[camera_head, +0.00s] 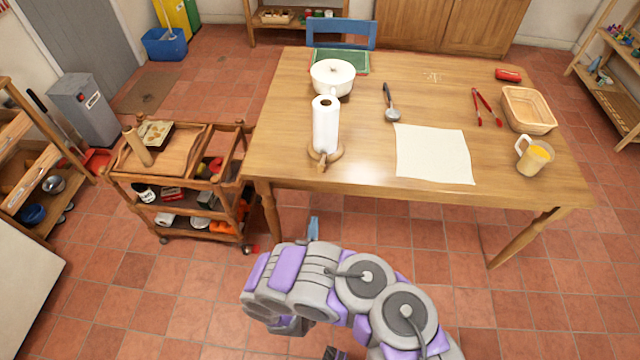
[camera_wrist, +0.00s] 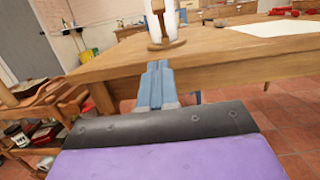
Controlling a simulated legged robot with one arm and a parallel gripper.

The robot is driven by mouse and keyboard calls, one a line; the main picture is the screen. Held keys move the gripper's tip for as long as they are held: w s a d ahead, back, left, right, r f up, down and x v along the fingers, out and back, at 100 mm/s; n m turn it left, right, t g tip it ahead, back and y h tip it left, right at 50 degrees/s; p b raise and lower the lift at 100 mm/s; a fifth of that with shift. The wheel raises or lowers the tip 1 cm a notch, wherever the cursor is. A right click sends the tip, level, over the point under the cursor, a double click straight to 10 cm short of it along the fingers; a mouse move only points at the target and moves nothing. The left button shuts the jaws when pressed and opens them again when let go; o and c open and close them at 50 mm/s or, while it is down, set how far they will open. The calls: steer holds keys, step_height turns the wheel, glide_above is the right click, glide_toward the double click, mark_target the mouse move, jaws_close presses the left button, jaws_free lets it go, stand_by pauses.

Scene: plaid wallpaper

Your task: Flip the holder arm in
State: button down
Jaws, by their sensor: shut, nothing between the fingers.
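A paper towel roll (camera_head: 326,122) stands upright on a round wooden holder base (camera_head: 338,153) near the table's front edge, left of the middle. The holder arm (camera_head: 321,163) is a short wooden piece that sticks out from the base towards the front edge. In the wrist view the base (camera_wrist: 163,44) and the lower part of the roll (camera_wrist: 172,22) show at the top. My gripper (camera_head: 314,224) is in front of the table, apart from the holder. In the wrist view its blue fingers (camera_wrist: 157,66) are together and empty, pointing towards the base.
The wooden table (camera_head: 290,120) also bears a white pot (camera_head: 333,78), a ladle (camera_head: 391,108), a cloth (camera_head: 435,155), red tongs (camera_head: 487,107), a basket (camera_head: 530,108) and a mug (camera_head: 533,157). A wooden cart (camera_head: 182,185) stands left of the table.

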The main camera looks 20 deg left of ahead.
steer(key=shift+w+d+r, duration=0.1)
steer(key=shift+d, duration=0.1)
steer(key=b, duration=0.5)
glide_toward(323, 163)
steer(key=shift+a+f+x, duration=0.2)
steer(key=shift+f+x, duration=0.1)
steer(key=shift+x, duration=1.45)
steer(key=shift+f, duration=0.4)
steer(key=shift+a+r+p, duration=0.1)
steer(key=shift+p, duration=0.25)
